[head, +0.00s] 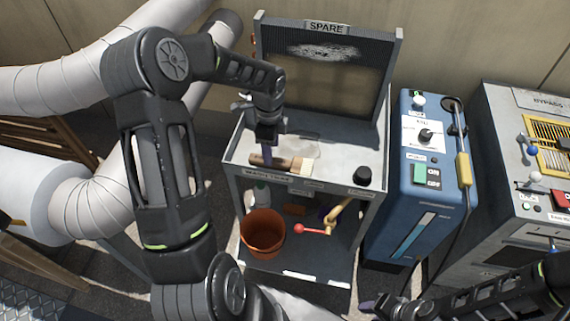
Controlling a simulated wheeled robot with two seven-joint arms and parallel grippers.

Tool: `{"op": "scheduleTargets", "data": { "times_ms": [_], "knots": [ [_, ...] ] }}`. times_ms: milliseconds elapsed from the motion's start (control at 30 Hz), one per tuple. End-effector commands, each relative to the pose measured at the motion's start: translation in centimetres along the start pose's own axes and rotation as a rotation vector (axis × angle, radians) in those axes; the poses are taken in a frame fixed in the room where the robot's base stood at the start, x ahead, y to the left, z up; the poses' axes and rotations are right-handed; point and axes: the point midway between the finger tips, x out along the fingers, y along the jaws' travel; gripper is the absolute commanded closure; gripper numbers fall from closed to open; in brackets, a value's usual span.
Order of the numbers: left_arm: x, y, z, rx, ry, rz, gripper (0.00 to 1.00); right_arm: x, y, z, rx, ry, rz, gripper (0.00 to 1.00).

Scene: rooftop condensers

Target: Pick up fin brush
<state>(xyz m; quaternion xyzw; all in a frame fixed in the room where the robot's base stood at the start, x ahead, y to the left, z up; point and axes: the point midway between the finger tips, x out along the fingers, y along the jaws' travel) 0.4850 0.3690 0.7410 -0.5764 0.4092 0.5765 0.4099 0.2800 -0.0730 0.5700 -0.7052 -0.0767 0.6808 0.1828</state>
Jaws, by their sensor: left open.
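The fin brush (284,164) lies on the light top of a grey cart, near its front edge. It has a brown handle to the left and cream bristles to the right. My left gripper (266,152) points down over the handle and is open. Its fingers hide part of the handle, and I cannot tell whether they touch it. My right gripper (384,304) is low at the bottom right, away from the brush, and its jaws are too unclear to read.
The grey cart (340,181) also carries a black knob-like object (362,175) and a clear flat item (300,146). A finned SPARE panel (320,75) stands behind. Below are an orange-brown bucket (263,233) and a red-ended valve handle (312,230). A blue machine (412,205) stands right.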

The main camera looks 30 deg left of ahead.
Motion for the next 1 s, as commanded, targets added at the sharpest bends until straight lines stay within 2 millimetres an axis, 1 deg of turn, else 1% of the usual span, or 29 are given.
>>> {"op": "scheduleTargets", "data": {
  "times_ms": [200,333,933,967,1000],
  "knots": [
    [3.2,-0.1,0.0,-0.001,0.001,0.004,0.45,-0.4,-0.1,0.0,0.000,0.000,0.000,0.64],
    [4.4,-0.2,0.0,0.000,0.001,0.002,0.45,-0.4,-0.2,0.0,0.000,0.000,0.000,0.64],
    [4.5,-0.2,0.0,0.000,0.001,0.000,0.45,-0.4,-0.1,0.0,0.000,0.000,0.000,0.64],
    [4.5,-0.2,0.0,0.000,0.001,0.000,0.46,-0.4,-0.1,0.0,0.000,0.000,0.000,0.64],
    [4.5,-0.2,0.0,0.000,0.001,0.000,0.50,-0.4,-0.1,0.0,0.000,0.000,0.000,0.64]
  ]
}}
